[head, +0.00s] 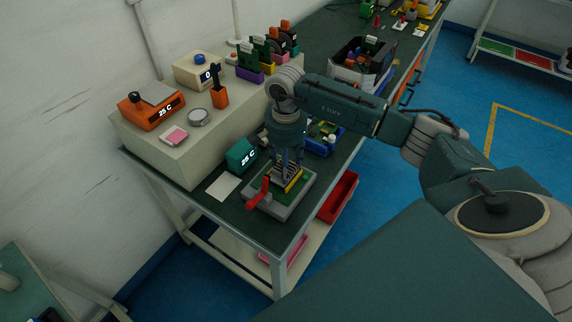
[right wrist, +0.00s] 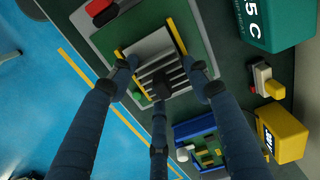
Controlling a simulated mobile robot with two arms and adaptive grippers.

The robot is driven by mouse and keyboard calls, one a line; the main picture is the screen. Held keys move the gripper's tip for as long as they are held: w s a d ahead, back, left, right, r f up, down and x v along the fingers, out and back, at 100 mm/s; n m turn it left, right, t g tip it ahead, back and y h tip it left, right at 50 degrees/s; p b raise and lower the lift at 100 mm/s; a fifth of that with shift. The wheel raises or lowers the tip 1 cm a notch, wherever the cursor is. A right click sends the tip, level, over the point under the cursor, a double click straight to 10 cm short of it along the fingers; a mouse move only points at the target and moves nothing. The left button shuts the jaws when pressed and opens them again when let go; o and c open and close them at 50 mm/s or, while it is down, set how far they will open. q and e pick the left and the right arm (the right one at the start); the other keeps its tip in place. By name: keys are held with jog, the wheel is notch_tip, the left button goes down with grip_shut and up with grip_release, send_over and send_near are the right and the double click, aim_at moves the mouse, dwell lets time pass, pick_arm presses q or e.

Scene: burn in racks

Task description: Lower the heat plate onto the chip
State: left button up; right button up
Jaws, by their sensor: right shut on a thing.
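The heat plate (right wrist: 150,49) is a grey finned block. In the right wrist view it lies between the fingertips of my right gripper (right wrist: 163,74), which is shut on it. In the head view my right gripper (head: 289,158) points down at the fixture, with the heat plate (head: 288,172) under its fingers. The fixture has a grey base (head: 284,211), a green board (right wrist: 100,40), yellow strips beside the plate and a red lever (head: 258,193) at its left. The chip is hidden, and I cannot tell whether the plate touches it. My left gripper is out of view.
A teal 25 C box (head: 240,154) and a white square (head: 222,187) are close by on the bench. A blue tray (head: 322,139) lies behind the arm. A beige shelf (head: 180,150) holds an orange 25 C device (head: 150,106). A red bin (head: 339,196) hangs below the edge.

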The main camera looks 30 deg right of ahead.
jog(key=o, duration=1.5)
jog(key=shift+c, duration=0.2)
notch_tip(320, 180, up, 12)
